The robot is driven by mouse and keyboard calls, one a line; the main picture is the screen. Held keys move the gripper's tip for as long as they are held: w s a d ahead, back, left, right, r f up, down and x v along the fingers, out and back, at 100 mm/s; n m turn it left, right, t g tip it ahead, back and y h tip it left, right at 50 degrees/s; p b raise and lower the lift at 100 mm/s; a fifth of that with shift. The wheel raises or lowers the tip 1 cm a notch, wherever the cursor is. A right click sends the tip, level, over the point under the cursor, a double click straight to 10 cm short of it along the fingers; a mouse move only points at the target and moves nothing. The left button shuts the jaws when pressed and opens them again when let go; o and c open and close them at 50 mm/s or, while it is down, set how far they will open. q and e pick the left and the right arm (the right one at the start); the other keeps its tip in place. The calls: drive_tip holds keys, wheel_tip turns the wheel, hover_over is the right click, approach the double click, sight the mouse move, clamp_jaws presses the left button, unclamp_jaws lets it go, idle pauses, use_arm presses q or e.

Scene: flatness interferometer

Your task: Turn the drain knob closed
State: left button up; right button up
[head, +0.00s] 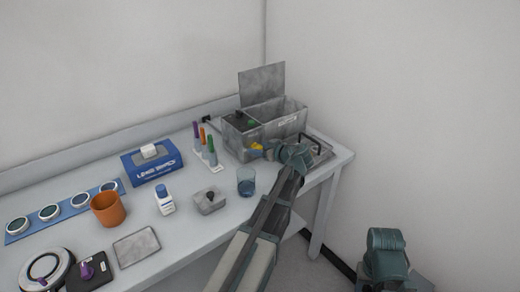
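A grey metal tank (236,146) with an open, raised lid (262,84) stands at the far right end of the bench. A small yellow part (257,147), which looks like the drain knob, sits low on the tank's front. My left gripper (269,150) is at the tank's front, right beside the yellow part. My own wrist hides most of this gripper, so I cannot tell whether its fingers touch the knob or how far apart they are. The knob's exact angle is too small to read. My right gripper is not in view; only part of my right arm shows at lower right.
A blue box (152,164), white bottle (165,200) and orange cup (108,209) are farther left. A wire handle (311,142) is right of the tank.

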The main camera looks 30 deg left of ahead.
use_arm(q)
drive_tip(key=c, duration=0.6)
